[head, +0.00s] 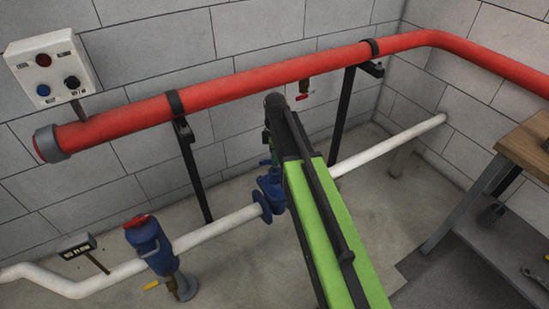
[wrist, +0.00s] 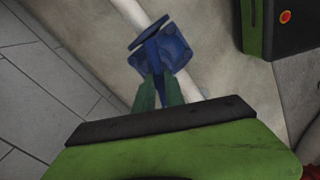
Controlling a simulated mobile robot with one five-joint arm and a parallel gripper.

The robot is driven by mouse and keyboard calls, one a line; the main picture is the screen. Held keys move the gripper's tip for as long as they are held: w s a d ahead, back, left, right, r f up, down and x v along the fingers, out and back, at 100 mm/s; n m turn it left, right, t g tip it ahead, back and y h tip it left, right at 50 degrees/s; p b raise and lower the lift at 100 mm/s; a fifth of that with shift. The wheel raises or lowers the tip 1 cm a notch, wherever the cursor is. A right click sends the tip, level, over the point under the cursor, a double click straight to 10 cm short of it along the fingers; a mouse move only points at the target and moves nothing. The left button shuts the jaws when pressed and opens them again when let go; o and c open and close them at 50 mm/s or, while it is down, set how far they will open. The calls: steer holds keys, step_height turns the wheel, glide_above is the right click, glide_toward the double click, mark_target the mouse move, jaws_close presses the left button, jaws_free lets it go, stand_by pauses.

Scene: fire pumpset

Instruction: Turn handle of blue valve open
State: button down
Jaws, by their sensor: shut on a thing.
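The blue valve (head: 268,194) sits on the low white pipe (head: 215,232), partly hidden behind my green arm in the head view. In the wrist view, the blue valve (wrist: 172,52) shows its blue flanges on the pipe. Its blue handle (wrist: 153,66) points down the picture toward my gripper. My gripper (wrist: 158,88) has two dark green fingers, one on each side of the handle, shut on it. In the head view my gripper is mostly hidden by the arm, just above the valve. The handle's far end is hidden between the fingers.
A thick red pipe (head: 240,85) on black stands runs along the block wall above the valve. A blue fitting with a red top (head: 150,243) stands to the left. A control box (head: 52,72) hangs on the wall. A wooden-topped bench (head: 527,143) is at the right.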

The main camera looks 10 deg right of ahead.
steer(key=n, duration=0.4)
steer(key=shift+s+n, duration=0.15)
steer(key=shift+n, duration=0.15)
steer(key=n, duration=0.3)
steer(key=shift+n, duration=0.3)
steer(key=n, duration=0.4)
steer(key=shift+n, duration=2)
steer(key=c, duration=1.4)
jaws_free()
steer(key=shift+r, duration=0.15)
